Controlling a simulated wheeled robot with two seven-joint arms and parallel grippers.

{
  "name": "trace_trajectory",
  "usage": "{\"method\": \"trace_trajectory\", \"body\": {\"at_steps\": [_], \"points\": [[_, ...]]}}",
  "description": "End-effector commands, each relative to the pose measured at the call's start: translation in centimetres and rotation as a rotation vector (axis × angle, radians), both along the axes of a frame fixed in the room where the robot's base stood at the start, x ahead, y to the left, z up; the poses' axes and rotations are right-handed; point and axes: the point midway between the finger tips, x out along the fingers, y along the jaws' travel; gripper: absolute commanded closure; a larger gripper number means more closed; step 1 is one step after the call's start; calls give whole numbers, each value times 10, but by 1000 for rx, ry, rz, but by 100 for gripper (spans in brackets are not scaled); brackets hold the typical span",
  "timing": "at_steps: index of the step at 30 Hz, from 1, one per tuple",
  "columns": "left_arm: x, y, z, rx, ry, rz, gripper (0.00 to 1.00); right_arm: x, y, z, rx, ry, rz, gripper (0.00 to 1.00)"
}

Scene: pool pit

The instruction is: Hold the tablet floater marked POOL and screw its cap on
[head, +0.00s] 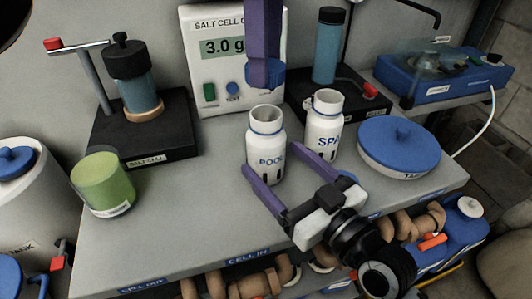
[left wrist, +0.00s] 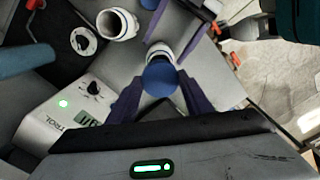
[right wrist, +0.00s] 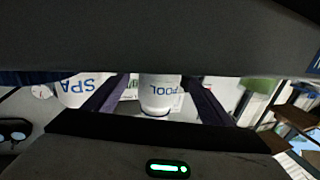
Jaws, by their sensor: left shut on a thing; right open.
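The white floater marked POOL (head: 266,148) stands upright on the grey bench, its neck open with a blue ring. My left gripper (head: 264,70) comes down from above, shut on a blue cap (head: 269,78). The cap is above the POOL neck, with a visible gap. In the left wrist view the cap (left wrist: 160,80) covers part of the floater (left wrist: 160,49). My right gripper (head: 270,158) is open, its purple fingers on either side of POOL's lower body. In the right wrist view POOL (right wrist: 160,92) is between the fingers, apart from both.
A similar uncapped floater marked SPA (head: 323,128) stands close on the right. A round white tub with a blue lid (head: 398,143) is farther right. A green cylinder (head: 103,184) stands left. The salt cell controller (head: 225,60) stands behind. The bench between green cylinder and POOL is clear.

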Motion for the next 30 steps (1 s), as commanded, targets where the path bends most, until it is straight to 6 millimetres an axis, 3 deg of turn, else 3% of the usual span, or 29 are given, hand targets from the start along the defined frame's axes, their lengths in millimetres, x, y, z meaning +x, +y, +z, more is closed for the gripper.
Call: {"method": "trace_trajectory", "body": {"at_steps": [12,23,26,30], "points": [[0,0,0,0,0,0,75,6,5,0,-1,-1,1,24],[0,0,0,0,0,0,75,6,5,0,0,0,0,83],[0,0,-1,0,1,0,75,6,4,0,0,0,0,86],[-1,0,-19,2,4,-2,75,6,4,0,0,0,0,86]]}}
